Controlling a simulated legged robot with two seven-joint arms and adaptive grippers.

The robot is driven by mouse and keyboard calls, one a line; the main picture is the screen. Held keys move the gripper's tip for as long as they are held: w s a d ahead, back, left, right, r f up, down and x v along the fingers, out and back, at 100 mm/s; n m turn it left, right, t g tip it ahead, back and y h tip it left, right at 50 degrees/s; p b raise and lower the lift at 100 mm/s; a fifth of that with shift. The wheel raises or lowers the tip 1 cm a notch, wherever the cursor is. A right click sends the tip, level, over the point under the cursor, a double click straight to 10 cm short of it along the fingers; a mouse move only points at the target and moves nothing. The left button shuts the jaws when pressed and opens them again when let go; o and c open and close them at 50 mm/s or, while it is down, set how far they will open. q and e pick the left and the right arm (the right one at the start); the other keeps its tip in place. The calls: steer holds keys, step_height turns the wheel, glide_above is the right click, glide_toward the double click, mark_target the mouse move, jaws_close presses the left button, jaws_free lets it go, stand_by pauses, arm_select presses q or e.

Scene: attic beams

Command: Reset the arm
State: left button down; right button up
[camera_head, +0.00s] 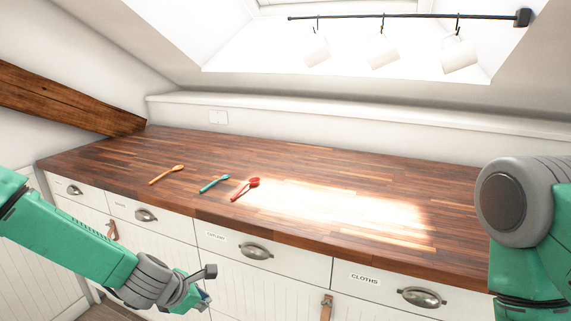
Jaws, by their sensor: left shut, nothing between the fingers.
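My left arm comes in from the lower left, and its gripper (207,285) hangs in front of the cabinet, below the countertop edge. It is shut and empty, and touches nothing that I can see. My right arm shows at the right edge as a green and grey link; its gripper is out of the picture. A wooden spoon (166,175), a teal spoon (214,184) and a red utensil (245,188) lie apart on the countertop, well above my left gripper in the picture.
The wooden countertop (330,180) is mostly bare, with a bright sun patch right of the utensils. Below are closed drawers with metal cup handles (256,251), one labelled CLOTHS. White mugs (383,53) hang from a black rail. A wooden beam (70,100) slopes down at left.

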arm_select(q)
steer(key=s+f+m+g, duration=0.2)
steer(key=s+f+m, duration=0.6)
steer(key=s, duration=0.4)
steer(key=s+a+f+m+g+y, duration=0.1)
steer(key=s+a+m+g, duration=0.1)
steer(key=s+m, duration=0.7)
steer(key=s+a+f+m+g+y, duration=0.1)
steer(key=s+a+m, duration=0.3)
steer(key=s+m, duration=0.5)
steer(key=s+f+g, duration=0.1)
steer(key=s, duration=0.4)
steer(key=shift+s+a+y, duration=0.25)
steer(key=shift+a+y, duration=0.05)
steer(key=shift+f, duration=0.1)
